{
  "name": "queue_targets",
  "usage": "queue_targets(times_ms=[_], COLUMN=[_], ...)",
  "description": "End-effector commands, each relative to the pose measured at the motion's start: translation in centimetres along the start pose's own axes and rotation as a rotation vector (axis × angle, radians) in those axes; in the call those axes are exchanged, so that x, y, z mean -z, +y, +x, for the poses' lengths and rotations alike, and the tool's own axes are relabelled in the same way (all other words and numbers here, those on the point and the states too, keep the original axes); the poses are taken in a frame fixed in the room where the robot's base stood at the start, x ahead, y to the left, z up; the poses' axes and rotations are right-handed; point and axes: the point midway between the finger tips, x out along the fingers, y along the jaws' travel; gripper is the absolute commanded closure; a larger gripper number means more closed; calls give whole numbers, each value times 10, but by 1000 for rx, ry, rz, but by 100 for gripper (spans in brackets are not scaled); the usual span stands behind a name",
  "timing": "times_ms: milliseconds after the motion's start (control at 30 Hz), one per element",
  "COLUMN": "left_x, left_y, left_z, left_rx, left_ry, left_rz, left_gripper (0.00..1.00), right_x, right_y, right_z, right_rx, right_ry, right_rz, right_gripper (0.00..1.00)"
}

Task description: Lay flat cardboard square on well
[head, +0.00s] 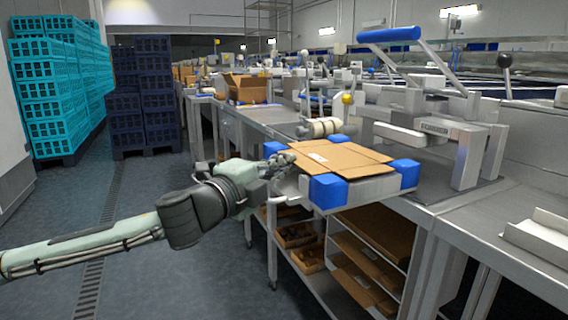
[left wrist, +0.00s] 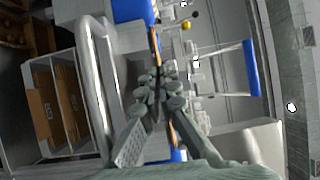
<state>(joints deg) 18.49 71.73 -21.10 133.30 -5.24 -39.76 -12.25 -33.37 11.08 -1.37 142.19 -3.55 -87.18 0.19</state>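The flat brown cardboard square (head: 342,158) lies roughly level over the well (head: 378,188), a pale frame with blue corner blocks. It covers the well's opening, and a small white label shows near its far left part. My left gripper (head: 281,164) is at the cardboard's left edge. In the left wrist view its fingers (left wrist: 160,95) are close together with the cardboard (left wrist: 154,45) edge-on between them, shut on it. Whether the cardboard rests fully on the well is hard to tell. My right gripper is not in view.
A forming machine (head: 435,130) with a blue-handled lever (head: 388,34) stands right behind the well. An open carton (head: 247,88) sits farther back on the bench. Shelves below hold flat cardboard (head: 368,258). Blue crates (head: 142,95) stand at the left; the floor between is clear.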

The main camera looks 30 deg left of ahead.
Motion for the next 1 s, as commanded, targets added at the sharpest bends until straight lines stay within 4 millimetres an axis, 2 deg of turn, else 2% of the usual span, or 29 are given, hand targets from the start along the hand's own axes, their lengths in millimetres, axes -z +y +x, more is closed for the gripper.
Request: queue_targets(times_ms=[233,467,1000], left_x=[0,0,1], left_y=[0,0,6], left_z=[0,0,0], left_rx=[0,-1,-11], left_ry=[0,0,1], left_rz=[0,0,-4], left_gripper=[100,71,71], right_x=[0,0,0], right_y=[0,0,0], right_z=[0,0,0], right_rx=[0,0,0], right_ry=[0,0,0], right_rz=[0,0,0], right_gripper=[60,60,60])
